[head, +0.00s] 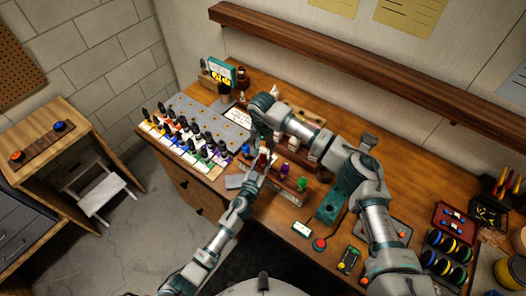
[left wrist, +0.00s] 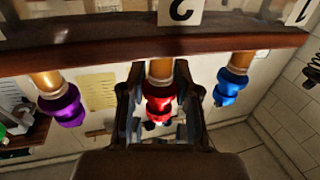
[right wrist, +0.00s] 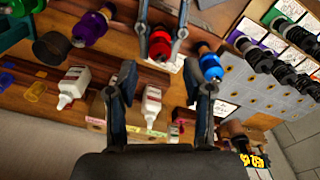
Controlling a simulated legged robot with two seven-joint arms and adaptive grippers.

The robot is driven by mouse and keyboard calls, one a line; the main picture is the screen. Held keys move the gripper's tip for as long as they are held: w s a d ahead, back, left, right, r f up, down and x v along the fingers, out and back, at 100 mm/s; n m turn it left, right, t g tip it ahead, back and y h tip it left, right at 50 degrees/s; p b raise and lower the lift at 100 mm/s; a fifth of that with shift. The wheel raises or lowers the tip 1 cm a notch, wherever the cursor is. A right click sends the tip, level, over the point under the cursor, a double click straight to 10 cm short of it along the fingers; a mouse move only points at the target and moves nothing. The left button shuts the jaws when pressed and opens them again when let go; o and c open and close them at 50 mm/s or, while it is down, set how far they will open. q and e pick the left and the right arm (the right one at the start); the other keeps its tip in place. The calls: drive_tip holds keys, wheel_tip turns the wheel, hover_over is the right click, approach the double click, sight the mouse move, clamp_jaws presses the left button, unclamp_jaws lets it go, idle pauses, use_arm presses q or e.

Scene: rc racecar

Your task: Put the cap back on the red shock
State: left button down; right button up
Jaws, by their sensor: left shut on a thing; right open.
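The red shock (left wrist: 160,98) stands in the wooden rack (left wrist: 60,55), between a purple shock (left wrist: 62,105) and a blue shock (left wrist: 230,85) in the left wrist view. My left gripper (left wrist: 159,78) is shut on the red shock. In the right wrist view the red shock (right wrist: 159,45) shows between the left fingers. My right gripper (right wrist: 160,78) is open and empty, its tips close to the red shock and blue shock (right wrist: 211,66). In the head view both grippers meet over the rack (head: 285,185). I cannot pick out the red shock's cap for certain.
White bottles (right wrist: 152,105) stand beyond the right fingers, with a dark round piece (right wrist: 52,47) farther left. A grey tray (head: 205,120) with several black-topped bottles lies left of the rack. A red button (head: 319,243) sits near the bench front. A shelf (head: 340,65) runs along the wall.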

drive_tip(key=shift+r, duration=0.2)
drive_tip(key=o, duration=0.6)
drive_tip(key=shift+c, duration=0.2)
wheel_tip(320, 180, up, 12)
drive_tip(key=shift+s+a, duration=0.15)
drive_tip(key=shift+s, duration=0.05)
drive_tip(key=shift+f, duration=0.1)
use_arm(q)
drive_tip(key=c, duration=0.8)
unclamp_jaws()
drive_tip(key=shift+o, duration=0.2)
drive_tip(key=shift+s, duration=0.1)
drive_tip(key=v, duration=1.1)
drive_tip(key=shift+s+a, duration=0.25)
drive_tip(key=shift+s, duration=0.1)
